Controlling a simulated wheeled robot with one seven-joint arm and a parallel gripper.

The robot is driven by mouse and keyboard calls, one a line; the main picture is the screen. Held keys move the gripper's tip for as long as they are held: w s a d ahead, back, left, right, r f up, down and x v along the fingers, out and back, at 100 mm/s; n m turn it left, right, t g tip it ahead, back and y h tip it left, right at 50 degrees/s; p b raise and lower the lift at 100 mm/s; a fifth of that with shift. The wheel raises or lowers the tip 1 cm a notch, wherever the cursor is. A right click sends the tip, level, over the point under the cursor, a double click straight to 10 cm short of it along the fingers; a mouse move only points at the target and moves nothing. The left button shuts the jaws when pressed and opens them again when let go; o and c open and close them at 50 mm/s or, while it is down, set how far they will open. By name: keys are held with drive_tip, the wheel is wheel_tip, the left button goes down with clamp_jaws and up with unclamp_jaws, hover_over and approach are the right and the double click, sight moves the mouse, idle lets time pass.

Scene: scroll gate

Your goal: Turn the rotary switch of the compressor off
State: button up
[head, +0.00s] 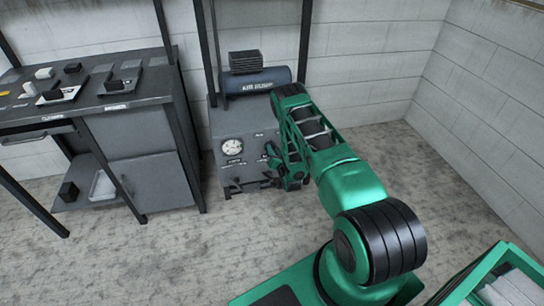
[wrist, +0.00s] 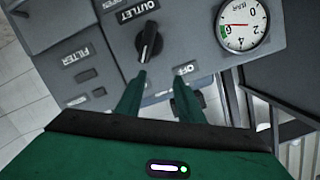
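The compressor (head: 230,123) is a grey cabinet with a round white gauge (head: 232,147) and a dark tank on top. My gripper (head: 288,180) is at the right part of its front, where my arm hides much of the panel. In the wrist view the panel appears upside down. A black knob (wrist: 150,42) stands by the OUTLET label, just beyond the left finger. An OFF label (wrist: 186,69) lies near the right fingertip. A dark part (wrist: 204,98) beside that finger is mostly hidden; I cannot tell whether it is the rotary switch. My gripper (wrist: 160,77) has its fingers apart, with nothing visible between them.
A grey workbench (head: 128,101) with small items on top stands left of the compressor. Dark shelf posts (head: 305,40) rise behind and beside it. A green-framed container (head: 497,268) is at the lower right. The floor (head: 170,260) in front is clear.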

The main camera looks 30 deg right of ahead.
drive_tip(key=s+a+f+m+t+h, duration=0.1)
drive_tip(key=s+f+m+t, duration=0.1)
drive_tip(key=s+f, duration=0.4)
drive_tip(key=x, duration=1)
drive_tip(key=shift+w+f, duration=0.35)
drive_tip(key=shift+f, duration=0.05)
clamp_jaws()
